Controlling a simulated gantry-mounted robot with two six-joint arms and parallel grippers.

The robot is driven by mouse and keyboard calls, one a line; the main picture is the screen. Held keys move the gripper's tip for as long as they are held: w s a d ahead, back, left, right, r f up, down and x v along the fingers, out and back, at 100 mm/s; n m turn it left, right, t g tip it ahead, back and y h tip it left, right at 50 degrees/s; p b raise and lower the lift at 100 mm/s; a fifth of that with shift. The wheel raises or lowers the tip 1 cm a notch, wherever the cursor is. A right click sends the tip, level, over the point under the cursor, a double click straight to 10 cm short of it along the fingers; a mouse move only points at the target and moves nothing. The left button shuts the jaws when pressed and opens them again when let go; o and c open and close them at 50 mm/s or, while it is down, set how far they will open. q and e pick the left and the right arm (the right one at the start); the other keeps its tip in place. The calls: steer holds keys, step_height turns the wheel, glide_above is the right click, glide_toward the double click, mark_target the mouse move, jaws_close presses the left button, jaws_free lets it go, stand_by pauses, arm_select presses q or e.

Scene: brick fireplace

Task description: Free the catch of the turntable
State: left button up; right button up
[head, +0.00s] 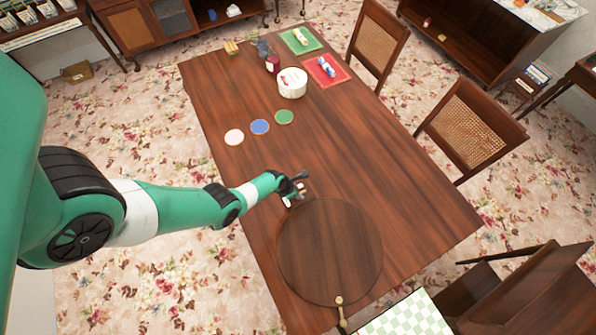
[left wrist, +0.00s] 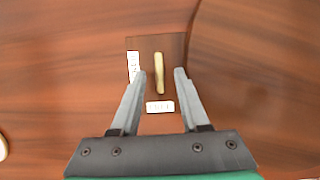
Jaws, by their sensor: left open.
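The turntable (head: 330,255) is a round dark wooden disc lying on the table. Its edge also shows in the left wrist view (left wrist: 262,75). Beside its edge, the catch is a small dark plate (left wrist: 172,44) with a slim brass lever (left wrist: 159,76), which runs roughly up and down in that view. A white label (left wrist: 134,67) stands left of the lever and another (left wrist: 160,107) below it; their print is too blurred to read surely. My left gripper (head: 300,184) is over the catch, open, its fingers on either side of the lever. I cannot tell whether they touch it.
A brass knob (head: 339,300) sits at the turntable's near edge, beside a green-checked board (head: 410,318). White, blue (head: 260,127) and green discs lie farther back. A white round tub (head: 292,84), red mat and green mat are at the far end. Chairs line the right side.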

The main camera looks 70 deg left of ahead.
arm_select(q)
steer(key=p+v, duration=0.9)
steer(key=v, duration=0.2)
steer(key=shift+d, duration=0.1)
